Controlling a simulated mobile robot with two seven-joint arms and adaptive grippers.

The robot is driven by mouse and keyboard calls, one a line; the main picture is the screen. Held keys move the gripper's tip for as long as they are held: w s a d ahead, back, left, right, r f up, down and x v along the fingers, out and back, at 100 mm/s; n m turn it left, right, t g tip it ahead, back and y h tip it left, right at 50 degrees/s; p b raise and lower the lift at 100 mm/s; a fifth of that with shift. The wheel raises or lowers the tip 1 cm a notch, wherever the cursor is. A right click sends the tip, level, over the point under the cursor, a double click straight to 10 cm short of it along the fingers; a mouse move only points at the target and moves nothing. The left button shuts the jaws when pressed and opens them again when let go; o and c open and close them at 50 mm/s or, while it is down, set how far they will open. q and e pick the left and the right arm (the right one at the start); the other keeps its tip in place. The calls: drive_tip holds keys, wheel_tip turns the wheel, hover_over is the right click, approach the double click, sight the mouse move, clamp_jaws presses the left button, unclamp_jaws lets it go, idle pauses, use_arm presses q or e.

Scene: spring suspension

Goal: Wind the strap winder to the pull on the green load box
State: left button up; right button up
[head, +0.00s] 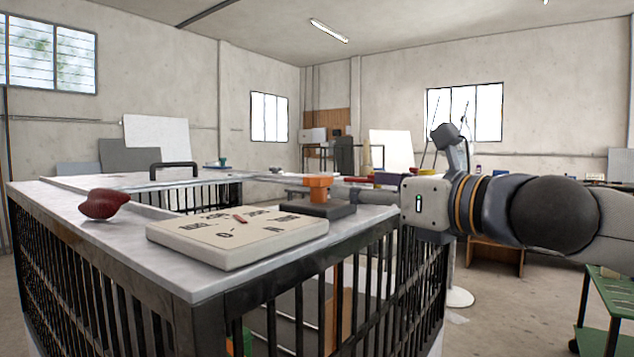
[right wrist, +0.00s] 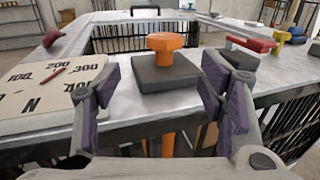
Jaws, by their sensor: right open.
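The strap winder appears as an orange hexagonal knob (head: 318,186) on a dark square block (head: 322,208) at the bench top's right edge. The knob also shows in the right wrist view (right wrist: 165,44). Beside it lies a cream dial plate (head: 238,238) marked 100 to 400 and N, with a red needle (right wrist: 54,76); its exact reading is unclear. My right gripper (head: 366,188) is open, its purple-padded fingers (right wrist: 160,80) spread either side of the block in the wrist view, apart from the knob. A green piece (head: 240,343) shows low inside the cage, mostly hidden. My left gripper is not in view.
The metal bench top (head: 110,238) is a frame over black barred sides (head: 90,290). A red knob (head: 105,204) lies at its left, and a black handle (head: 174,166) stands farther back. Red and yellow items (right wrist: 280,37) stand right of the winder. A green stand (head: 605,300) is at the right.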

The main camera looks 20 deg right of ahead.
sight(328, 185)
drive_tip(key=w, duration=0.3)
drive_tip(key=shift+w+a+f+b, duration=0.3)
drive_tip(key=shift+w+f+b, duration=0.1)
drive_tip(key=x, duration=0.7)
drive_tip(key=shift+a+r+b, duration=0.1)
drive_tip(key=shift+r+b, duration=0.15)
drive_tip(key=shift+b, duration=0.05)
drive_tip(key=shift+w+a+r, duration=0.1)
drive_tip(key=shift+w+a, duration=0.1)
drive_tip(key=shift+w, duration=0.3)
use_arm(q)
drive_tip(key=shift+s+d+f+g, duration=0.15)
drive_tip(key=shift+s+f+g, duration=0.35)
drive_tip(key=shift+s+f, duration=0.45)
use_arm(e)
drive_tip(key=c, duration=1.2)
